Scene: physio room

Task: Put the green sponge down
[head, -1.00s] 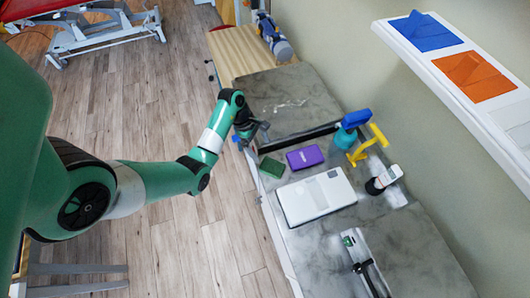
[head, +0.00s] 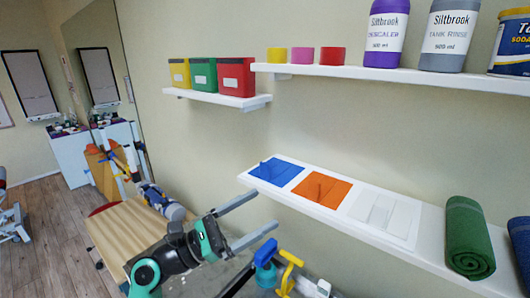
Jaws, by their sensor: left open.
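The green sponge is not in view now; the low part of the counter is out of frame. My left gripper (head: 254,218) is at the lower middle of the head view, its two grey fingers wide apart and pointing right. Nothing shows between them. It is in front of the wall and below the shelf with the coloured cloths. My right gripper is not in view.
A white shelf (head: 336,223) carries a blue cloth (head: 277,172), an orange cloth (head: 321,189), a white cloth (head: 380,215) and a rolled green towel (head: 468,238). A blue spray bottle (head: 266,272) and a yellow clamp-like thing (head: 289,270) stand below. Coloured boxes (head: 203,75) sit on an upper shelf.

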